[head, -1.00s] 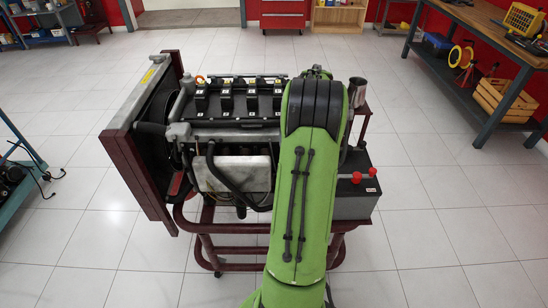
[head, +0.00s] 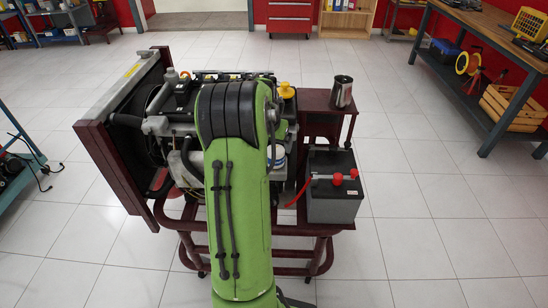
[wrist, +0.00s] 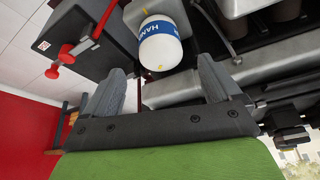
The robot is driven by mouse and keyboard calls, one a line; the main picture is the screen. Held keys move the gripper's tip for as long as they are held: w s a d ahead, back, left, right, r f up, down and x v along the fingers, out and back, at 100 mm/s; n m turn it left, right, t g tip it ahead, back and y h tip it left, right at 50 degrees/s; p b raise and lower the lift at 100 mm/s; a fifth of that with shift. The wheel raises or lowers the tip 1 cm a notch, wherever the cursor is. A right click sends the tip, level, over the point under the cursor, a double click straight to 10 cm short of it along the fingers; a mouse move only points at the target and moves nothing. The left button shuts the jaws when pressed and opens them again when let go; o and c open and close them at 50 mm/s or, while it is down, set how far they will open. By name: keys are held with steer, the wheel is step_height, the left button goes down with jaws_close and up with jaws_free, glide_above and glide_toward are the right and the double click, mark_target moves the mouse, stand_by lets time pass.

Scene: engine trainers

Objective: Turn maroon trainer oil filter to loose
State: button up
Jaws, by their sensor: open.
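The maroon trainer (head: 100,160) carries an engine on a maroon tube frame. Its oil filter (wrist: 160,45) is a white cylinder with a blue lettered band, seen in the wrist view just beyond the fingertips. In the head view a small part of the filter (head: 278,156) shows just right of my arm. My gripper (wrist: 163,78) is open and empty, with one finger either side of the filter's line and the filter still ahead of the tips. In the head view my green arm hides the gripper and much of the engine.
A black and grey battery (head: 334,187) with red terminals sits right of the filter, and also shows in the wrist view (wrist: 95,30). A metal cup (head: 342,92) stands on the trainer's shelf. A workbench (head: 490,60) is at the right; open tiled floor lies between.

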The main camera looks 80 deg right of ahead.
mark_target(275, 154)
steer(key=b+x, duration=0.1)
steer(key=x, duration=0.7)
steer(key=shift+d+f+b, duration=0.1)
steer(key=shift+f+b, duration=0.15)
steer(key=shift+b, duration=0.1)
steer(key=c, duration=1)
steer(key=shift+n, duration=0.3)
steer(key=n+t, duration=0.1)
steer(key=n, duration=0.3)
steer(key=shift+r+t, duration=0.1)
steer(key=shift+t, duration=0.3)
steer(key=shift+w+n+t+y+p, duration=0.1)
steer(key=shift+n+t+y+p, duration=0.45)
steer(key=shift+n, duration=1.05)
